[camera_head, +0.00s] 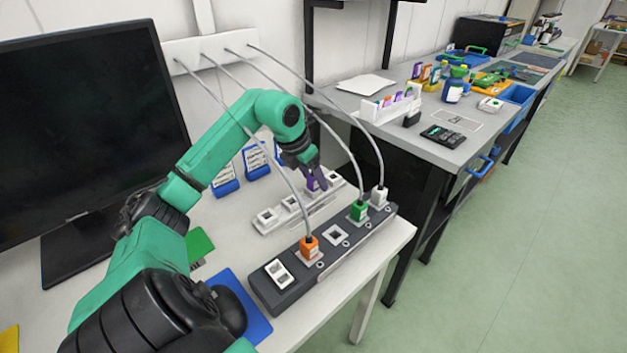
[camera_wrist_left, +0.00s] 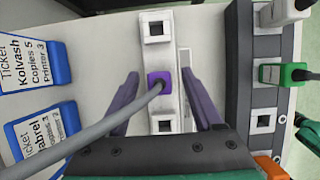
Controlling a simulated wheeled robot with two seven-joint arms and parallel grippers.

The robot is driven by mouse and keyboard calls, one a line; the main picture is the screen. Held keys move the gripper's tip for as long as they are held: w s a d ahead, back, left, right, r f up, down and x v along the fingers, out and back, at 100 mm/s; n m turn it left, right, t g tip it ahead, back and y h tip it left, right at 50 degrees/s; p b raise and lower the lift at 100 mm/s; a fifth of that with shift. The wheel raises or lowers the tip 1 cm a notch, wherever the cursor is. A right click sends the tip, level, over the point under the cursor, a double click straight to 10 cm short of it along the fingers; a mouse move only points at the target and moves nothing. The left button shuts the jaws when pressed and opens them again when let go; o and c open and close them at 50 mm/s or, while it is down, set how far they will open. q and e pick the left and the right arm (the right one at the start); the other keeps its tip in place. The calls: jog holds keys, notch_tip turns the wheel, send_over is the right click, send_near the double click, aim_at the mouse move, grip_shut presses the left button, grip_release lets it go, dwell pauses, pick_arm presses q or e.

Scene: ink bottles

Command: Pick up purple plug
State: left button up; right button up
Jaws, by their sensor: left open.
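The purple plug (camera_wrist_left: 160,84) sits in a socket of the white power strip (camera_wrist_left: 154,16), with a grey cable running from it toward the lower left of the left wrist view. In the head view the plug (camera_head: 312,185) is at the right part of the white strip (camera_head: 262,226), partly hidden by the gripper. My left gripper (camera_head: 316,174) is open above it. In the left wrist view its two purple fingers (camera_wrist_left: 160,92) stand on either side of the plug, with visible gaps. I cannot tell how far above the plug they are.
A dark power strip (camera_head: 273,294) lies in front, holding an orange plug (camera_head: 309,246), a green plug (camera_head: 358,210) and a white plug (camera_head: 379,195). Grey cables hang around my arm. Blue ticket holders (camera_head: 224,184) and a monitor (camera_head: 90,130) stand behind and left.

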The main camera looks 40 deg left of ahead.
pick_arm(q)
jog(key=shift+w+f, duration=0.1)
jog(key=shift+f, duration=0.1)
grip_shut()
notch_tip(320, 180, up, 20)
jog(key=p, duration=0.6)
jog(key=shift+p, duration=0.35)
